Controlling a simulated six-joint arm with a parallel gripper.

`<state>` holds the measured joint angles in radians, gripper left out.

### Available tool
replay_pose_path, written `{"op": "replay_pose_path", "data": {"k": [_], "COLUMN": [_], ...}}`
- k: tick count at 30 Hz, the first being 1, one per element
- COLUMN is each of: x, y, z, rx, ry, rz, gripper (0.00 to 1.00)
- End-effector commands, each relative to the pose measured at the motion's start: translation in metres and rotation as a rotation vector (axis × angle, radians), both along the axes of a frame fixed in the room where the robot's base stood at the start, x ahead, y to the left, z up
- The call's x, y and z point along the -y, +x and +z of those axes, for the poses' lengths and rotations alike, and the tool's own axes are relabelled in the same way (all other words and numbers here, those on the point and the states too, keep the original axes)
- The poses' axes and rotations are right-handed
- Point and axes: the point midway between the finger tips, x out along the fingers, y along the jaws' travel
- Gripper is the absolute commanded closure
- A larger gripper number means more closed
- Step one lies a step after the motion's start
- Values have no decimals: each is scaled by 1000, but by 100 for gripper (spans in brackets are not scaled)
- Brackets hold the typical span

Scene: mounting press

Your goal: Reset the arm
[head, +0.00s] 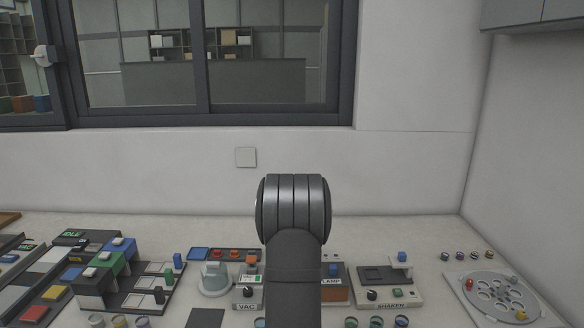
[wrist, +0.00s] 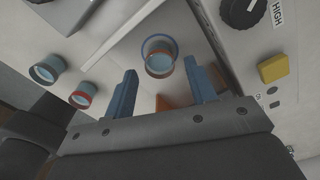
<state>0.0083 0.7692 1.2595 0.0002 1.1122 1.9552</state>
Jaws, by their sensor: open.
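My arm stands in the middle of the head view, and its dark grey joint hides part of the bench behind it. My gripper is not visible in the head view. In the wrist view my gripper (wrist: 163,95) shows two blue fingers spread apart, with nothing held between them. A small cup with a blue rim (wrist: 159,60) lies beyond the fingertips, in line with the gap. Two more cups, one with a dark rim (wrist: 47,69) and one with a red rim (wrist: 83,95), stand left of the fingers.
A panel with a black knob (wrist: 243,10) and yellow button (wrist: 273,68) is right of the fingers. The bench holds a shaker (head: 388,286), a VAC unit (head: 248,292), a round carousel (head: 497,297) and coloured blocks (head: 108,262) at left. The wall and window stand behind.

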Motion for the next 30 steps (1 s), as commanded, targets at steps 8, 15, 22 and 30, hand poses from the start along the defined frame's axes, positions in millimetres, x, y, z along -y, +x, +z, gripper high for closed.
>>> {"op": "replay_pose_path", "data": {"k": [8,15,22,30], "x": [0,0,0,0], "y": [1,1,0,-1], "z": [-10,38,84,41], "rx": [5,4,2,-5], "ry": [0,-1,0,0], "rz": [0,0,0,0], "gripper": [49,49,49,49]}}
